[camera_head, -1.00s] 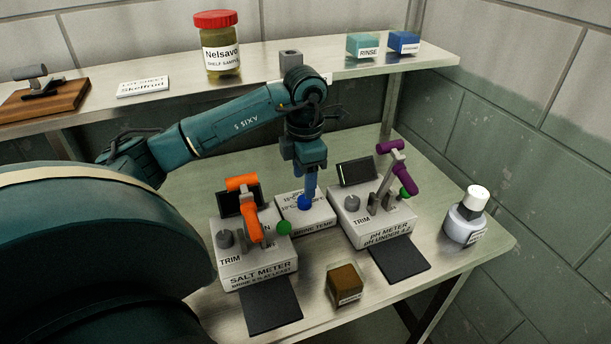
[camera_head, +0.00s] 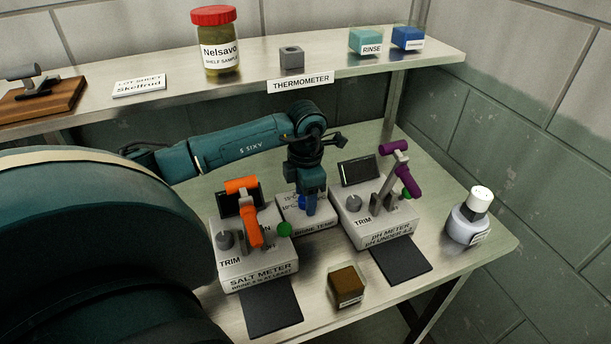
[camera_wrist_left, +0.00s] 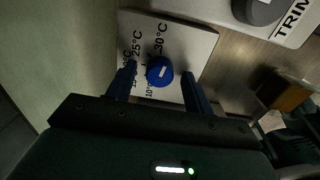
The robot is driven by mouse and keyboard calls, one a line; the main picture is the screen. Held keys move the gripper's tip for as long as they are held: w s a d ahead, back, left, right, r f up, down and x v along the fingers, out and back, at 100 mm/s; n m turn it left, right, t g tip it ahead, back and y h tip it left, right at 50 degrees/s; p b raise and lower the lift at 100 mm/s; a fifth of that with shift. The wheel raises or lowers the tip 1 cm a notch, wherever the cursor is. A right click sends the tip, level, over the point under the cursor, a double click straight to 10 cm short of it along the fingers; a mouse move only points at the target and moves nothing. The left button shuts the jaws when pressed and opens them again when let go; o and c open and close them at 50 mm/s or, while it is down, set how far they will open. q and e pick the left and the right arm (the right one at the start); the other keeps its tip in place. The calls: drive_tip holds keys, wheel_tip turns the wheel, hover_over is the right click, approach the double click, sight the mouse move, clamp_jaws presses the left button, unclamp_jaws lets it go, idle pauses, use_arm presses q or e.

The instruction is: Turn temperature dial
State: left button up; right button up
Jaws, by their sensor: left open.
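The temperature dial is a blue round knob with a white mark; in the left wrist view the blue knob (camera_wrist_left: 160,72) sits on a pale box (camera_wrist_left: 196,40) printed with 10, 25 and 30 °C marks. In the head view the brine temp box (camera_head: 318,225) stands between the two meters, its blue knob (camera_head: 302,202) partly hidden by my gripper. My left gripper (camera_head: 310,208) points down over the box. In the wrist view its fingers (camera_wrist_left: 160,88) are open, one on each side of the knob; contact cannot be told. My right gripper is not in view.
The salt meter (camera_head: 258,270) with an orange handle stands close on the left, the pH meter (camera_head: 385,228) with a purple handle on the right. A brown block (camera_head: 346,284) and a white-capped bottle (camera_head: 468,216) stand nearer the front and right. A shelf (camera_head: 170,83) runs behind.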

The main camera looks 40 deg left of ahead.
use_arm(q)
drive_tip(key=c, duration=1)
